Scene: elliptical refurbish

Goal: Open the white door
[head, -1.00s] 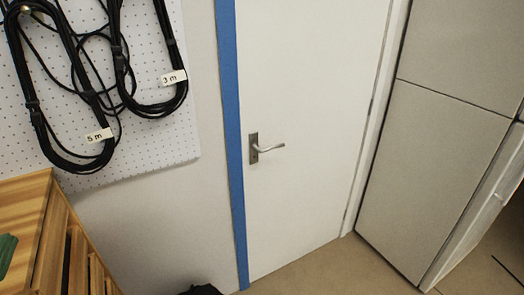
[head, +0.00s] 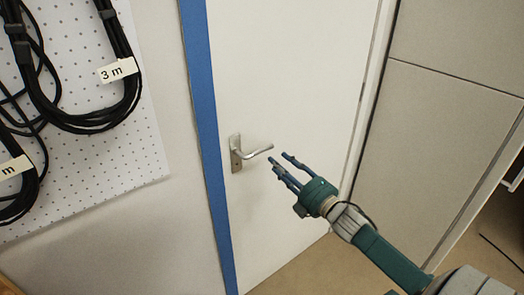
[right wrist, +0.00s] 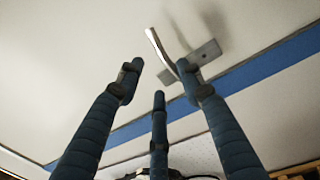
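The white door (head: 290,75) fills the middle of the head view and looks shut in its frame. Its metal lever handle (head: 257,152) sits on a plate at the door's left side, beside the blue strip. My right gripper (head: 281,165) is open, with its fingertips just right of and slightly below the handle's free end in the head view. In the right wrist view the handle (right wrist: 160,47) shows beyond the spread fingers (right wrist: 158,85), close to the right finger. Whether that finger touches it I cannot tell. My left gripper is not in view.
A blue strip (head: 200,110) runs down the door's left edge. A pegboard (head: 120,160) with coiled black cables (head: 95,115) hangs on the left wall. Grey panels (head: 440,120) stand at the right. Bare floor (head: 320,262) shows below the door.

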